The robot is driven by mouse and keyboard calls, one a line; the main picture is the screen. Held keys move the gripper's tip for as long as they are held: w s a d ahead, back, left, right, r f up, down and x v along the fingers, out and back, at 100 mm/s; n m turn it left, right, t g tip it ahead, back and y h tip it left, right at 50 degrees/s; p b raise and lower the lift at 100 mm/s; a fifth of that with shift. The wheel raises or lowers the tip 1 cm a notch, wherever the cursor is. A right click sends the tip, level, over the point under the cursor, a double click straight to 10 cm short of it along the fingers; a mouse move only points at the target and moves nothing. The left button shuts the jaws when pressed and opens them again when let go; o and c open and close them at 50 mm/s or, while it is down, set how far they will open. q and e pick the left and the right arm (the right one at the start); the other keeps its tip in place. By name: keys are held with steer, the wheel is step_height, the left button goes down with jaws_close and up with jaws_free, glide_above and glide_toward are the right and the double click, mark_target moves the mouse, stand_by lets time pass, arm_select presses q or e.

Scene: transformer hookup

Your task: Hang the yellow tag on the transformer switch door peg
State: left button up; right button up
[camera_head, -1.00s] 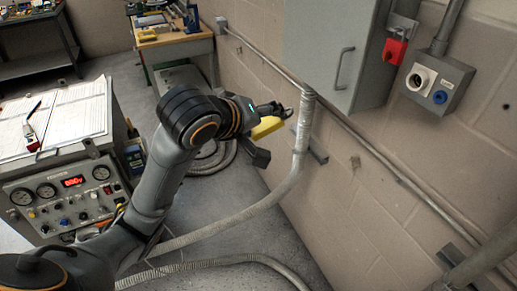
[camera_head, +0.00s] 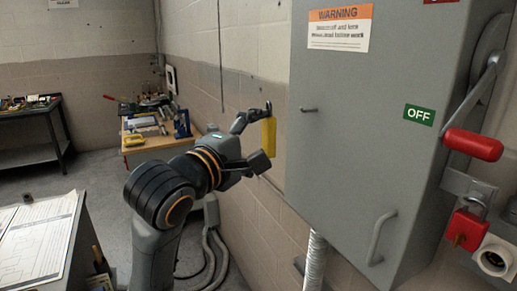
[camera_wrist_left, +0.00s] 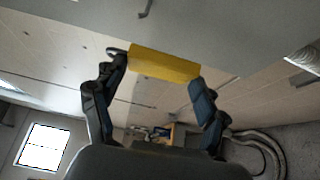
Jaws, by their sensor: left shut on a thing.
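The yellow tag (camera_head: 268,138) is held in my left gripper (camera_head: 261,134), upright, just left of the grey switch door. In the left wrist view the yellow tag (camera_wrist_left: 165,63) spans between the fingertips of my left gripper (camera_wrist_left: 160,72). The transformer switch door (camera_head: 345,155) is shut. A small peg (camera_head: 308,109) sticks out near its left edge, to the right of and slightly higher in the picture than the tag. The peg also shows in the left wrist view (camera_wrist_left: 146,9), above the tag and apart from it. My right gripper is not in view.
The door carries a warning label (camera_head: 340,28), a green OFF sign (camera_head: 419,114) and a handle (camera_head: 379,238). A red-gripped lever (camera_head: 473,144) and a red padlock (camera_head: 466,230) are on the box's right side. A workbench (camera_head: 158,141) stands behind my arm.

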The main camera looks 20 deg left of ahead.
arm_select(q)
steer(key=shift+w+d, duration=0.2)
steer(key=shift+d, duration=0.25)
steer(key=shift+w+d+f, duration=0.1)
steer(key=shift+w+d, duration=0.05)
steer(key=shift+w, duration=0.1)
steer(key=shift+w+d+f+b, duration=0.1)
steer(key=shift+w+d+b, duration=0.05)
steer(key=shift+w+b, duration=0.35)
steer(key=shift+w+d, duration=0.35)
steer(key=shift+w, duration=0.05)
steer(key=w+d, duration=0.1)
steer(key=w+d+b, duration=0.1)
steer(key=w, duration=0.1)
steer(key=shift+w+d+f, duration=0.2)
steer(key=shift+d+f, duration=0.05)
steer(key=shift+d, duration=0.15)
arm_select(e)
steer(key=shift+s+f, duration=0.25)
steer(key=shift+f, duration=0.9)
arm_select(q)
steer(key=shift+w+d+f, duration=0.2)
steer(key=shift+d+f, duration=0.1)
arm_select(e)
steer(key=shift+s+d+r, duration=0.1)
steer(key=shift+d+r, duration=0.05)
